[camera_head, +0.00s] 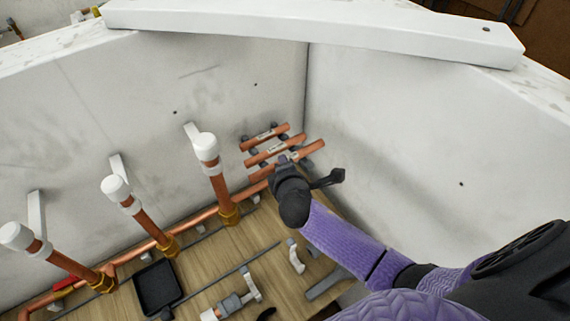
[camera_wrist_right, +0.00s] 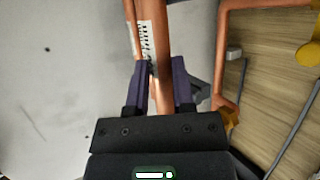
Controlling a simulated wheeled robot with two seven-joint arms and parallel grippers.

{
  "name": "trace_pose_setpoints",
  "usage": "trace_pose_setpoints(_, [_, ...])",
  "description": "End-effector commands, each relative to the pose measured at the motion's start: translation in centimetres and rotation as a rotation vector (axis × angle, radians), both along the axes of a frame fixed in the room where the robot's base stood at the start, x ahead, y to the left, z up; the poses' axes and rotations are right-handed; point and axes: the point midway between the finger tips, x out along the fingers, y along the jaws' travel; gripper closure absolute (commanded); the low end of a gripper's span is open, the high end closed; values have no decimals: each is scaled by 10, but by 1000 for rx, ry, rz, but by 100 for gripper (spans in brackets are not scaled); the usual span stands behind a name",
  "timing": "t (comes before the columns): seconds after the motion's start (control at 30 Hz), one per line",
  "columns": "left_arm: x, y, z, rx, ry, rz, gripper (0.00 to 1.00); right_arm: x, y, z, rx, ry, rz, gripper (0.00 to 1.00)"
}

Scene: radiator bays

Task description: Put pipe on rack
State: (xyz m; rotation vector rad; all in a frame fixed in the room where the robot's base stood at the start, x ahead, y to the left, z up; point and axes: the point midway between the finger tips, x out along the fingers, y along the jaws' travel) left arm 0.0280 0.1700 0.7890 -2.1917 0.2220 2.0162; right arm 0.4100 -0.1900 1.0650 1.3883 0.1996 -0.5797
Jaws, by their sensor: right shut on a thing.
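A wall rack with dark brackets (camera_head: 285,128) sits low near the corner. Copper pipes lie across it, an upper one (camera_head: 265,136) and a middle one (camera_head: 268,154), both with pale labels. My right gripper (camera_head: 284,165) is at the lower end of the rack. In the right wrist view its two purple fingers (camera_wrist_right: 161,82) are shut around a copper pipe (camera_wrist_right: 164,35). The held pipe also shows in the head view (camera_head: 312,148), close to the rack. A labelled pipe (camera_wrist_right: 145,40) lies just left of it in the wrist view. Whether the held pipe touches the brackets is unclear. My left gripper is out of view.
Several upright copper pipes with white caps (camera_head: 205,147) rise from a long floor pipe (camera_head: 195,220) on the left. A black tray (camera_head: 158,287) and loose fittings (camera_head: 230,305) lie on the wooden floor. A white beam (camera_head: 310,27) spans the wall tops. The right wall (camera_head: 430,150) is bare.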

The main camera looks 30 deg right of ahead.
Motion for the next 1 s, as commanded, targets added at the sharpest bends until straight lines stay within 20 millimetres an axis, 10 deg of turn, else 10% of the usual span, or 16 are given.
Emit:
trace_pose_setpoints(0.3, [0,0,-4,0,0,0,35,0,0,-5,0,0,0,100])
trace_pose_setpoints(0.33, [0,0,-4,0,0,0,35,0,0,-5,0,0,0,66])
trace_pose_setpoints(0.5, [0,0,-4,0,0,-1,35,0,0,-5,0,0,0,30])
trace_pose_setpoints(1.0, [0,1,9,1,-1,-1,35,-33,10,15,1,1,3,29])
